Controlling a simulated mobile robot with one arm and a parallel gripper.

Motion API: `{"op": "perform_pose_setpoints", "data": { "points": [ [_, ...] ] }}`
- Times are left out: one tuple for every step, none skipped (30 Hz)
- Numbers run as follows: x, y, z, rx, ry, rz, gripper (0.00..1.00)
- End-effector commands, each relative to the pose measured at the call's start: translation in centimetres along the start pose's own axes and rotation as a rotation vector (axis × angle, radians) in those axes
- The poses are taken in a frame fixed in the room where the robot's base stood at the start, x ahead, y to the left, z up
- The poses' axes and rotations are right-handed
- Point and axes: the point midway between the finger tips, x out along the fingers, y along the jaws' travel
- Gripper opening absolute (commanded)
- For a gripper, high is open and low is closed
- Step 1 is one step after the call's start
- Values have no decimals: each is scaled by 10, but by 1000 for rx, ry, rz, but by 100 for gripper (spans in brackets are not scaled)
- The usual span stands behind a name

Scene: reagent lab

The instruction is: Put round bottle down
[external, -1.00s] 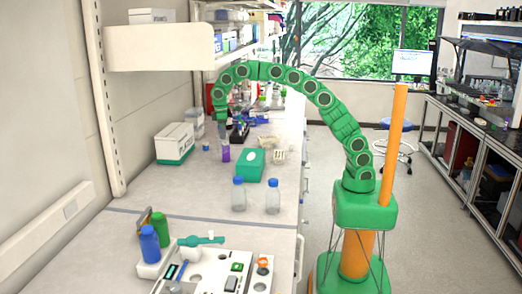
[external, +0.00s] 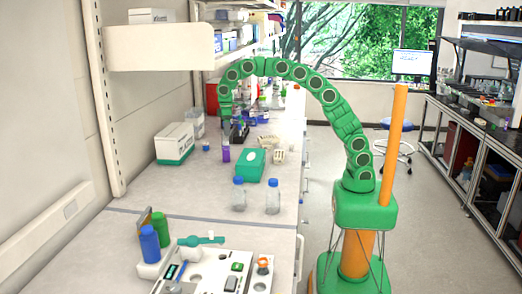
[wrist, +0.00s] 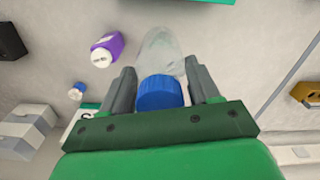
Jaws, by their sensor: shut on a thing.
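The round bottle (wrist: 160,55) is clear with a blue cap (wrist: 160,93) and shows in the wrist view. My gripper (wrist: 165,80) is shut on it, with a grey finger on each side near the cap. Its lower end points away from the wrist camera, over the pale bench top; I cannot tell whether it touches the bench. In the external view my gripper (external: 226,128) is over the far part of the bench, behind the purple bottle (external: 226,153). The held bottle cannot be made out clearly there.
The purple bottle (wrist: 106,48) stands close by in the wrist view, with a small blue-capped vial (wrist: 76,91). A teal box (external: 250,163) and two blue-capped bottles (external: 239,196) (external: 273,198) stand nearer the camera. A white-green box (external: 175,145) is at the left wall.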

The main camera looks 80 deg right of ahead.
Motion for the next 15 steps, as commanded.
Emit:
{"op": "perform_pose_setpoints", "data": {
  "points": [
    [-3,0,6,6,0,-2,16],
    [-4,0,10,10,-1,-3,16],
    [-5,0,14,16,-1,-4,16],
    [-7,0,18,20,0,-5,16],
    [-9,0,22,25,2,-6,16],
    [-11,0,26,31,4,-7,16],
    [-13,1,30,35,5,-7,16],
    [-15,1,34,40,6,-8,16],
    [-16,1,39,47,6,-9,16],
    [-17,0,43,52,4,-10,16],
    [-18,0,48,57,4,-11,16],
    [-20,0,54,63,4,-12,16],
    [-22,0,59,69,5,-13,16],
    [-24,0,64,76,7,-13,16],
    [-26,0,70,84,7,-14,16]
  ]
}}
